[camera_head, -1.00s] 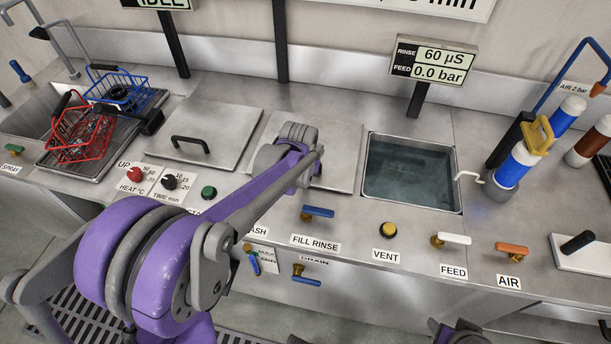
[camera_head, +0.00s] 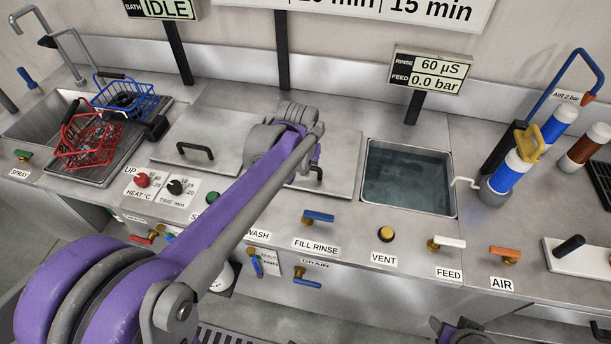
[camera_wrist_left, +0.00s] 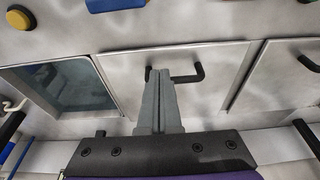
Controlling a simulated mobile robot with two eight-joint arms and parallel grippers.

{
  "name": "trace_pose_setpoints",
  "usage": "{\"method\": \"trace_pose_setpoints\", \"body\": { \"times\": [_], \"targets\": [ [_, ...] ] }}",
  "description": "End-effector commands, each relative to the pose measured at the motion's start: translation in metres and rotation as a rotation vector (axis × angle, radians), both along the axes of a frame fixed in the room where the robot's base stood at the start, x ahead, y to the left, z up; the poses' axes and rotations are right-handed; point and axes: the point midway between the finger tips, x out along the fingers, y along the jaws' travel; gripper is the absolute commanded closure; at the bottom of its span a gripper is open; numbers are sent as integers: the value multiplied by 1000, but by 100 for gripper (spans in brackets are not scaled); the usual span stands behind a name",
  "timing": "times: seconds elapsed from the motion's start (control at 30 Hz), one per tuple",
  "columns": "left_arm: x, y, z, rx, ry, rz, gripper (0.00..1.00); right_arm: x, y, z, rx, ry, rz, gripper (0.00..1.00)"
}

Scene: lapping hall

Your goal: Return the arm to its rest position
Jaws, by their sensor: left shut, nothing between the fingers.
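My left arm, purple and grey, reaches from the lower left of the head view over the counter. Its wrist is above the right-hand steel lid (camera_head: 340,150), and its fingers are hidden there. In the left wrist view my left gripper (camera_wrist_left: 157,72) is shut and empty, its fingertips overlapping one end of that lid's black handle (camera_wrist_left: 188,76). Whether they touch it I cannot tell. A little of the handle (camera_head: 318,174) shows beside the arm in the head view. A small grey part of mine shows at the bottom edge; my right gripper is not seen.
The left lid (camera_head: 212,137) lies flat. An open water-filled rinse tank (camera_head: 408,178) is at the right. Red (camera_head: 88,142) and blue (camera_head: 124,98) baskets stand at the left. Blue-banded cylinders (camera_head: 510,175) stand far right. Valve levers (camera_head: 318,216) line the front.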

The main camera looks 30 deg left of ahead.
Motion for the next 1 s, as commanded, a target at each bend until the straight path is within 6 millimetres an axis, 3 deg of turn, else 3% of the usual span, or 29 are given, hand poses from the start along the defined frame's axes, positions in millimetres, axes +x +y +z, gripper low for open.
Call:
{"method": "trace_pose_setpoints", "body": {
  "times": [0.2,0.6,0.77,1.0],
  "targets": [
    [-9,-2,28,0,-1,0,100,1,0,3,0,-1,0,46],
    [-20,-7,35,1,-10,-11,100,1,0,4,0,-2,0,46],
    [-64,-27,35,6,-52,-64,100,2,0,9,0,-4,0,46],
    [-150,-57,12,16,-141,-169,100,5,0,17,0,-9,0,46]
  ]
}}
